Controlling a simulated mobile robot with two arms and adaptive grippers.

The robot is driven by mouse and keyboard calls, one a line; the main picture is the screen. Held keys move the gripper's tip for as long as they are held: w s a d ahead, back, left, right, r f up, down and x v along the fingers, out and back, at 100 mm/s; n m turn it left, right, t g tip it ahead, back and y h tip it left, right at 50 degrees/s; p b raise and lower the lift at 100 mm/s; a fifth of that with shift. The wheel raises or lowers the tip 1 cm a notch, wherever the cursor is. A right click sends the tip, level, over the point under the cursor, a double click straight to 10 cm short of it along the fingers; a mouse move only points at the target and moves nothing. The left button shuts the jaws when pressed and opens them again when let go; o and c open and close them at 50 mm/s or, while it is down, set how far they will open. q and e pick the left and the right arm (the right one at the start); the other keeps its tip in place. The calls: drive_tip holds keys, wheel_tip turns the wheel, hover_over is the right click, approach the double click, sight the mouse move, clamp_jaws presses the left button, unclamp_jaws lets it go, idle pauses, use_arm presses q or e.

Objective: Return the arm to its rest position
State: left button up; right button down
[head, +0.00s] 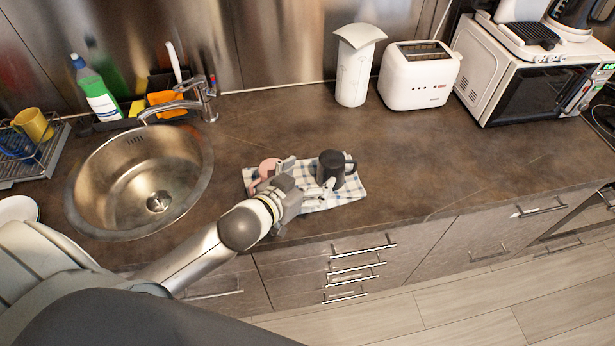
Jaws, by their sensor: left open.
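My left arm (205,253) reaches in from the lower left over the front of the counter. My left gripper (308,180) is open above the checked cloth, just left of a dark mug (331,169). A pink mug or cup (268,167) is partly hidden behind the gripper. The checked cloth (346,195) lies flat on the counter under both. Whether the fingers touch the dark mug cannot be told. My right gripper is not in view.
A sink (193,190) with a tap (207,101) is at the left. A white canister (354,72), a toaster (419,76) and a microwave (530,85) stand along the back. The counter (455,155) right of the cloth is clear. Drawers (300,262) with bar handles are below.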

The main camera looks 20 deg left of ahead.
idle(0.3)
use_arm(q)
drive_tip(key=s+f+g, duration=0.1)
drive_tip(key=s, duration=0.1)
drive_tip(key=s+a+f+g+y, duration=0.1)
drive_tip(key=s+f, duration=0.1)
drive_tip(key=s, duration=0.1)
drive_tip(key=s+f+n+g+y, duration=0.1)
drive_tip(key=s, duration=0.1)
drive_tip(key=shift+s+a+f+g, duration=0.2)
drive_tip(key=shift+g, duration=0.2)
drive_tip(key=s+f+g, duration=0.3)
drive_tip(key=s+g, duration=0.3)
drive_tip(key=s, duration=0.8)
wheel_tip(320, 180, down, 29)
drive_tip(key=s+m+g+b, duration=0.1)
drive_tip(key=s+b, duration=0.1)
drive_tip(key=s+a+f+g+b, duration=0.1)
drive_tip(key=s+a+f, duration=0.2)
drive_tip(key=s+f, duration=1.3)
drive_tip(key=shift+s+f+g+y+b, duration=0.3)
drive_tip(key=shift+s+f+b, duration=0.1)
drive_tip(key=shift+f, duration=0.3)
